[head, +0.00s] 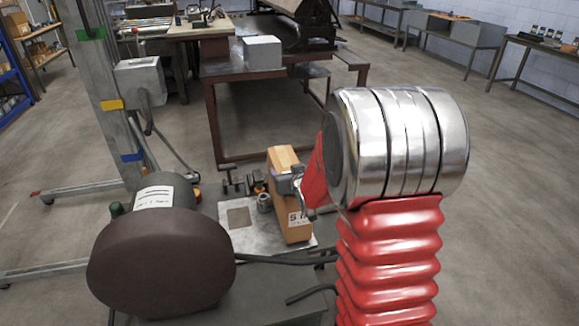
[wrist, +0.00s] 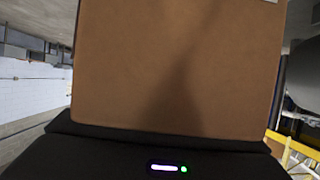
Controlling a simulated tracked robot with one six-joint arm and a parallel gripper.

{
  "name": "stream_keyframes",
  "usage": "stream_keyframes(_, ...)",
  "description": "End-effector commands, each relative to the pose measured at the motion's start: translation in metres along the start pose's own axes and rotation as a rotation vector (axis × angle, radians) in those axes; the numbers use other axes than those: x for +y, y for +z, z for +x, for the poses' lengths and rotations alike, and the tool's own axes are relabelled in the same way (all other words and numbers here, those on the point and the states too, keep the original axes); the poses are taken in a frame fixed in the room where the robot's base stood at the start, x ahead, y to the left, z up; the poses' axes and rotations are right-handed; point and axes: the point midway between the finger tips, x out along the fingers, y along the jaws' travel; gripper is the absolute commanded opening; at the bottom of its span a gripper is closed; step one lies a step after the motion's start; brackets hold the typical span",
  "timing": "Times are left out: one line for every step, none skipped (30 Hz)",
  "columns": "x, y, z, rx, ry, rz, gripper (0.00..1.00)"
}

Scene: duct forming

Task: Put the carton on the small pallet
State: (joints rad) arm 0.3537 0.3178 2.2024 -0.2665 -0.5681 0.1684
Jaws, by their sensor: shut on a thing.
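I cannot make out a small pallet in either view.
A steel-framed bench with a light grey box (head: 262,52) stands behind the carton. A grey mast (head: 98,90) rises at the left. Open floor (head: 510,190) lies to the right. Yellow bars (wrist: 291,152) show at the wrist view's lower right.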

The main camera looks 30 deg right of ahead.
Motion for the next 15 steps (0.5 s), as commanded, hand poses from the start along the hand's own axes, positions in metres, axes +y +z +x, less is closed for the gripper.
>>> stream_keyframes(0.0002, 0.0024, 0.0022, 0.005, 0.000, 0.001, 0.05)
stream_keyframes(0.0002, 0.0048, 0.0031, 0.005, 0.000, 0.000, 0.05)
stream_keyframes(0.0002, 0.0074, 0.0042, 0.005, 0.000, 0.000, 0.05)
stream_keyframes(0.0002, 0.0088, 0.0048, 0.006, 0.000, -0.001, 0.05)
stream_keyframes(0.0002, 0.0096, 0.0051, 0.006, 0.000, -0.001, 0.05)
stream_keyframes(0.0003, 0.0102, 0.0054, 0.007, 0.000, -0.001, 0.05)
stream_keyframes(0.0003, 0.0102, 0.0054, 0.008, 0.000, -0.001, 0.05)
stream_keyframes(0.0003, 0.0101, 0.0054, 0.008, 0.000, -0.001, 0.05)
stream_keyframes(0.0004, 0.0099, 0.0053, 0.008, 0.000, -0.001, 0.05)
stream_keyframes(0.0004, 0.0099, 0.0053, 0.008, 0.000, -0.001, 0.05)
stream_keyframes(0.0004, 0.0099, 0.0053, 0.008, 0.000, -0.001, 0.05)
stream_keyframes(0.0005, 0.0099, 0.0053, 0.008, 0.000, -0.001, 0.05)
stream_keyframes(0.0005, 0.0099, 0.0053, 0.008, 0.001, -0.001, 0.05)
stream_keyframes(0.0005, 0.0100, 0.0053, 0.008, 0.001, -0.001, 0.05)
stream_keyframes(0.0006, 0.0105, 0.0055, 0.007, 0.001, -0.001, 0.05)
